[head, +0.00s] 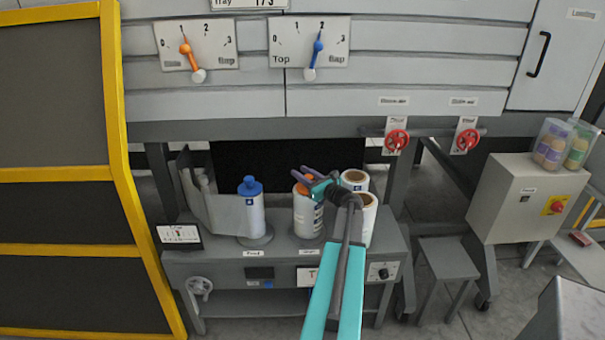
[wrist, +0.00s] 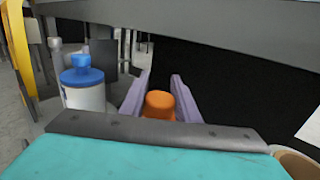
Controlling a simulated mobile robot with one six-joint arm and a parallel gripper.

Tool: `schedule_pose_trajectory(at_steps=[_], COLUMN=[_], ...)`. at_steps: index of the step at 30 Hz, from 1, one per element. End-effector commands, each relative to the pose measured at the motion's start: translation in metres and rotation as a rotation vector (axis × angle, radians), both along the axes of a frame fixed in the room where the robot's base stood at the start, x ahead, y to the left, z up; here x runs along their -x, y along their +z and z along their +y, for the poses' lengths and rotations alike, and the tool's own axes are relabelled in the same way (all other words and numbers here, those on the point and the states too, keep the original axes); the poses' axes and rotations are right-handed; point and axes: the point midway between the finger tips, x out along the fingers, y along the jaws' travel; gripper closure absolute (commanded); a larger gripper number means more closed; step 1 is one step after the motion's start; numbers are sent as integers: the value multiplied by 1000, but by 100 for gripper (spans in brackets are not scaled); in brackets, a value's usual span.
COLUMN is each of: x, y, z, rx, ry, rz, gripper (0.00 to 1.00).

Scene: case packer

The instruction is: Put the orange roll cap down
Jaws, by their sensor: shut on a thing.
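The orange roll cap (wrist: 159,105) sits between the two purple fingers of my gripper (wrist: 160,92) in the wrist view. In the head view my gripper (head: 304,176) is at the top of a white roll (head: 307,215), with the orange cap (head: 304,188) showing at the fingers. The fingers are shut on the cap. I cannot tell whether the cap touches the roll. A white roll with a blue cap (head: 250,187) stands upright to the left; its blue cap also shows in the wrist view (wrist: 82,72).
Two uncapped rolls (head: 354,180) stand right of the gripper on the grey bench (head: 285,252). A yellow-framed panel (head: 125,150) stands further left. A grey beam crosses above.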

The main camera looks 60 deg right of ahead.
Motion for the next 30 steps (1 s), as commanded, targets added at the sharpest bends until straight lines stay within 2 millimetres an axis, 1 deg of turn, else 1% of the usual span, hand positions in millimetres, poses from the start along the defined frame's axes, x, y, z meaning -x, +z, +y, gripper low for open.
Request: schedule_pose_trajectory(at_steps=[11, 12, 15, 30], x=[0, 0, 0, 1], y=[-2, -2, -2, 1], z=[0, 0, 0, 0], rx=[0, 0, 0, 0], ry=[0, 0, 0, -1], rz=[-1, 0, 0, 0], gripper=[100, 68, 53, 53])
